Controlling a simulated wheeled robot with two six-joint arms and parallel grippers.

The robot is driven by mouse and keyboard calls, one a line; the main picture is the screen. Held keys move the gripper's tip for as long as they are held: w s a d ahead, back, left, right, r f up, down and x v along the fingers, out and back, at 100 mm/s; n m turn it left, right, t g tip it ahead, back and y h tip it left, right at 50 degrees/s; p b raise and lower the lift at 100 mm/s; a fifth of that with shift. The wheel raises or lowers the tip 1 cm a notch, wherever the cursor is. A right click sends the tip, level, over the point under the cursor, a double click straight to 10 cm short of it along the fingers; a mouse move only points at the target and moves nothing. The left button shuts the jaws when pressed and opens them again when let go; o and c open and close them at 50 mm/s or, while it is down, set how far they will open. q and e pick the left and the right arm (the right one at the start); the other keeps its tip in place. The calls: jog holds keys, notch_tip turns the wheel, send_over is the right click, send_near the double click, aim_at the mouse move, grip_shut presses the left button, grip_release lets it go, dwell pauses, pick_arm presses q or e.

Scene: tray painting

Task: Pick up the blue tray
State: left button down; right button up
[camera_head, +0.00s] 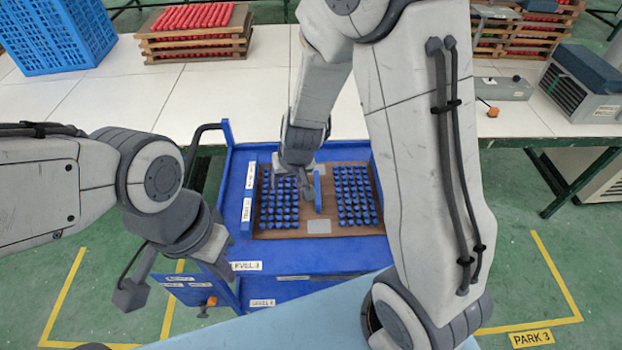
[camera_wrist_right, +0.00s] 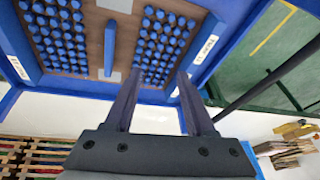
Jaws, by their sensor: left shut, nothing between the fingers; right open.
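The blue tray is a brown board (camera_head: 319,228) carrying two blocks of small blue pieces, with an upright blue handle (camera_head: 318,190) between them. It lies on top of a blue cart (camera_head: 300,258). My right gripper (camera_head: 307,192) hangs over the tray, just left of the handle in the head view. In the right wrist view its fingers (camera_wrist_right: 158,80) are apart with nothing between them, and the handle (camera_wrist_right: 110,48) is outside them, beyond the left finger. My left gripper (camera_head: 228,268) is empty and shut, low beside the cart's front left corner.
A white table (camera_head: 150,98) runs behind the cart. On it are a blue crate (camera_head: 55,35), a wooden stack with red pieces (camera_head: 195,32) and a grey machine (camera_head: 588,85). The cart has a dark push handle (camera_head: 196,140) at its left. Yellow lines mark the green floor.

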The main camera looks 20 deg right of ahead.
jog(key=w+d+f, duration=0.1)
jog(key=d, duration=0.1)
jog(key=w+d+f+m+h, duration=0.1)
jog(key=d+f, duration=0.1)
jog(key=d, duration=0.1)
jog(key=w+d+f+m+h, duration=0.1)
jog(key=d, duration=0.2)
jog(key=shift+d+f+t, duration=0.25)
jog(key=shift+t, duration=0.05)
jog(key=b, duration=0.1)
send_over(317, 186)
jog(key=s, duration=0.2)
jog(key=f, duration=0.4)
jog(key=shift+a+f, duration=0.25)
jog(key=shift+x, duration=2.85)
jog(key=shift+s, duration=0.1)
grip_shut()
jog(key=shift+r, duration=0.1)
